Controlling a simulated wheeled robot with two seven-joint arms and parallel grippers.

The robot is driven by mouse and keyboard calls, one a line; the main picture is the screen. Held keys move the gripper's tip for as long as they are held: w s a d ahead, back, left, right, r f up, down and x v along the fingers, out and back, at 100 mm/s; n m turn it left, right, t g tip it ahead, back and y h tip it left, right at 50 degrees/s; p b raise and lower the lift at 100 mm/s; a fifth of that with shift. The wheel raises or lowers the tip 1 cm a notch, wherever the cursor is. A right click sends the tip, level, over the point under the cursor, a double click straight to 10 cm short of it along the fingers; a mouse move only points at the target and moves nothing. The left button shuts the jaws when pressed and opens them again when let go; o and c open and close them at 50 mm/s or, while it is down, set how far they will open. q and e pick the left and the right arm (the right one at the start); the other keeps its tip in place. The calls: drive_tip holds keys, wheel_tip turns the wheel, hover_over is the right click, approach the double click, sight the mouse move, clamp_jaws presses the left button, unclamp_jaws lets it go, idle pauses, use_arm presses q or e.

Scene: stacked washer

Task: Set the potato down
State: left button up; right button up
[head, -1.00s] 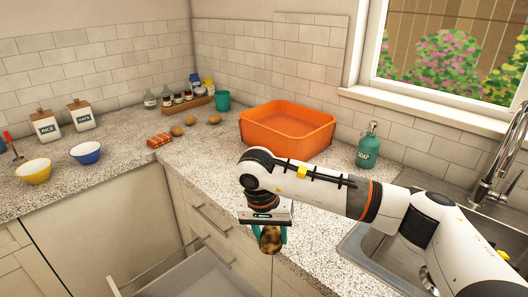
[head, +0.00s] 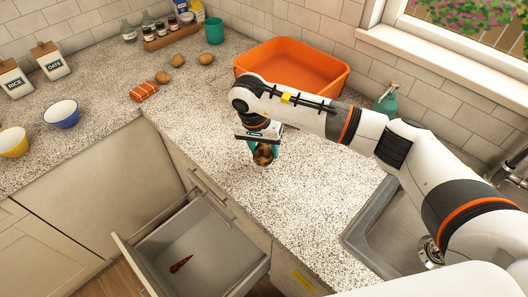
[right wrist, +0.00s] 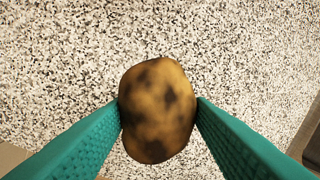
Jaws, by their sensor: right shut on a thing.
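My right gripper (head: 263,150) is shut on a brown potato with dark patches (head: 263,155). In the right wrist view the potato (right wrist: 157,108) sits between the two teal fingers, with speckled counter behind it. The gripper points down over the granite counter (head: 235,190), near its front edge and in front of the orange basin. I cannot tell exactly how high the potato is above the counter. My left gripper does not show.
An orange basin (head: 330,75) stands behind my right arm. Several small potatoes (head: 207,58) and an orange packet (head: 143,92) lie at the back left. An open drawer (head: 215,240) holds a small reddish object (head: 181,263). The sink (head: 385,225) is at the right.

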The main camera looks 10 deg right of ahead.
sight(263, 157)
wheel_tip(263, 157, down, 3)
drive_tip(key=shift+w+a+f+p, duration=0.1)
drive_tip(key=shift+w+f+p, duration=0.05)
drive_tip(key=shift+p, duration=0.4)
drive_tip(key=shift+f, duration=0.35)
drive_tip(key=o, duration=1)
